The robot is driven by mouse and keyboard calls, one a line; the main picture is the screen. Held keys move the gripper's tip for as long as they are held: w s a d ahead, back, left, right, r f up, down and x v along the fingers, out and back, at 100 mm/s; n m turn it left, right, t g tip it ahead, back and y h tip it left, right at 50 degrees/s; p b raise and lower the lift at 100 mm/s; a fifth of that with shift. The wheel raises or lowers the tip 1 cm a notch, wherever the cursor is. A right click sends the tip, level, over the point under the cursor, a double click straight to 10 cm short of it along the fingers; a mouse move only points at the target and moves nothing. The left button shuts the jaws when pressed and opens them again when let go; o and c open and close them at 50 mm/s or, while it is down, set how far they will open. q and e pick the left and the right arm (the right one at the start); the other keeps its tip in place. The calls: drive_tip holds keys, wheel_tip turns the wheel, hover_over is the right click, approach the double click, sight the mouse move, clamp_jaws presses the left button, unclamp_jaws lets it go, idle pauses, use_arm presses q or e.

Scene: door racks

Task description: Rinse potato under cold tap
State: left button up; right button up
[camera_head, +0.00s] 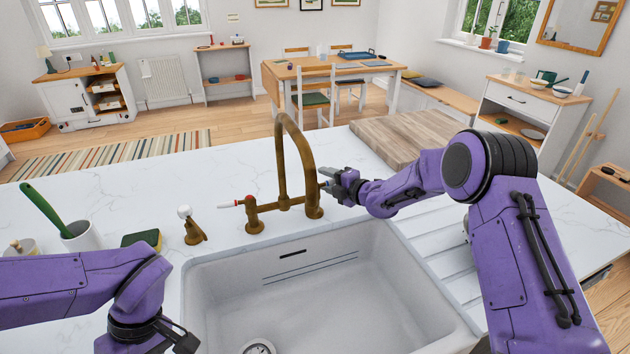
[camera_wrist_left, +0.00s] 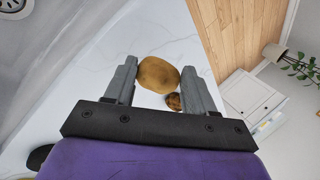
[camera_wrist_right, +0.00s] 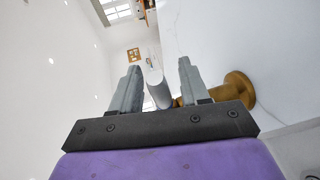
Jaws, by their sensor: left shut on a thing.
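The brass tap (camera_head: 283,165) stands at the back of the white sink (camera_head: 300,290), with a white lever showing at its left. My right gripper (camera_head: 338,184) is at the tap's right side. In the right wrist view the white tap lever (camera_wrist_right: 157,90) lies between its open fingers (camera_wrist_right: 158,72), with gaps at both sides. My left gripper (camera_wrist_left: 158,84) is shut on a brown potato (camera_wrist_left: 158,74), seen in the left wrist view over the counter. A smaller brown piece (camera_wrist_left: 173,101) shows beside it, partly hidden by a finger. The head view does not show the potato.
A white cup with a green-handled brush (camera_head: 82,237), a sponge (camera_head: 142,239) and a brass soap dispenser (camera_head: 193,226) stand left of the tap. A wooden board (camera_head: 400,135) lies behind at right. The sink basin is clear.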

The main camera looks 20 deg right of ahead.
use_arm(q)
drive_tip(key=shift+f, duration=0.2)
use_arm(e)
drive_tip(key=shift+s+d, duration=0.2)
drive_tip(key=shift+s, duration=0.2)
use_arm(q)
wheel_tip(320, 180, down, 3)
drive_tip(key=b, duration=0.3)
drive_tip(key=shift+s+r, duration=0.1)
drive_tip(key=shift+r, duration=0.1)
use_arm(e)
drive_tip(key=v, duration=1.1)
drive_tip(key=shift+s+r, duration=0.1)
